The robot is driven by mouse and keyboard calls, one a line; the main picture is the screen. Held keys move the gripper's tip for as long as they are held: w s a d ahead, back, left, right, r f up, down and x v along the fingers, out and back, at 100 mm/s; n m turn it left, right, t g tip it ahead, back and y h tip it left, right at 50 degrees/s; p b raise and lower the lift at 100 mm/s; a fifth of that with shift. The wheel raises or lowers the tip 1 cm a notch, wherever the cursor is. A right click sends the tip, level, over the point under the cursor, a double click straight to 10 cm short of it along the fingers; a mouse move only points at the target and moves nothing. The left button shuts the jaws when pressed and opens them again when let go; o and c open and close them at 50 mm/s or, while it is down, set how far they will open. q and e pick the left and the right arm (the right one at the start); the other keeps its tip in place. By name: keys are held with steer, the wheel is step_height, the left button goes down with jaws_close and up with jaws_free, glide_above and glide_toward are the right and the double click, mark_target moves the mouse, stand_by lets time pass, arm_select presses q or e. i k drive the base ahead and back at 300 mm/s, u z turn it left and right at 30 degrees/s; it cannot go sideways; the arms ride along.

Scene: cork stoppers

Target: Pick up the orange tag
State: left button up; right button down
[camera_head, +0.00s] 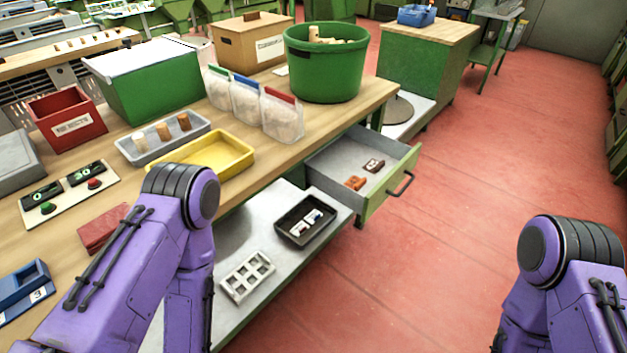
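An orange tag (355,183) lies in the open drawer (330,156) under the workbench, near the drawer's front left part. A dark brown tag (374,166) lies in the same drawer, behind it and to its right, apart from it. My purple left arm stands over the front of the bench, left of the drawer. My purple right arm is at the lower right over the floor. Neither gripper shows in this view. Both arms are apart from the drawer.
On the bench stand a yellow tray (243,168), a grey tray with corks (128,149), bagged goods (284,118) and a green bucket (326,62). A lower shelf holds a black tray (286,236) and a white rack (233,285). The red floor (450,240) right of the drawer is clear.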

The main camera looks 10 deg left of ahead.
mark_target(355, 183)
steer(key=z, duration=1.6)
steer(key=i, duration=2.3)
steer(key=u, duration=1.2)
